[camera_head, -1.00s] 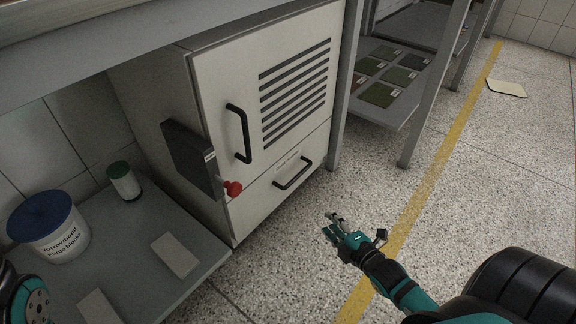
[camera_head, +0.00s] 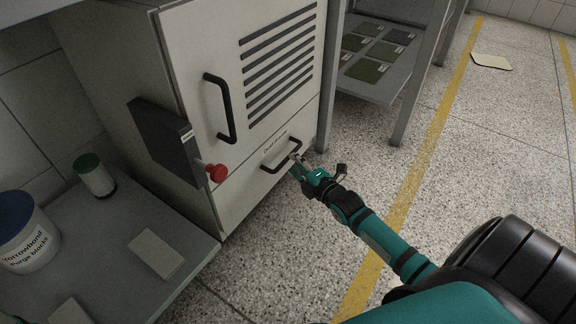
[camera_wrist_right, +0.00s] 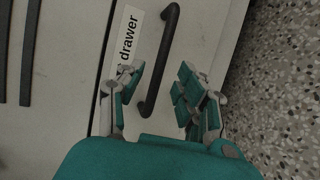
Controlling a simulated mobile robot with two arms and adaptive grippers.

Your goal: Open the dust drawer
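The dust drawer (camera_head: 245,195) is the lower white front of the cabinet and looks shut. Its black bar handle (camera_head: 268,166) lies under a label, and the word "drawer" can be read in the right wrist view. My right gripper (camera_head: 297,157) is at the handle's right end. In the right wrist view my right gripper (camera_wrist_right: 158,82) is open, with one finger on each side of the lower end of the handle (camera_wrist_right: 155,60). I cannot tell whether a finger touches it. My left gripper is not in view.
Above the drawer is a white door (camera_head: 200,45) with a tall black handle and vent slots. A red knob (camera_head: 217,173) sticks out beside a dark box (camera_head: 160,140). A grey shelf (camera_head: 110,235) at left holds tubs and blocks. Speckled floor lies open at right.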

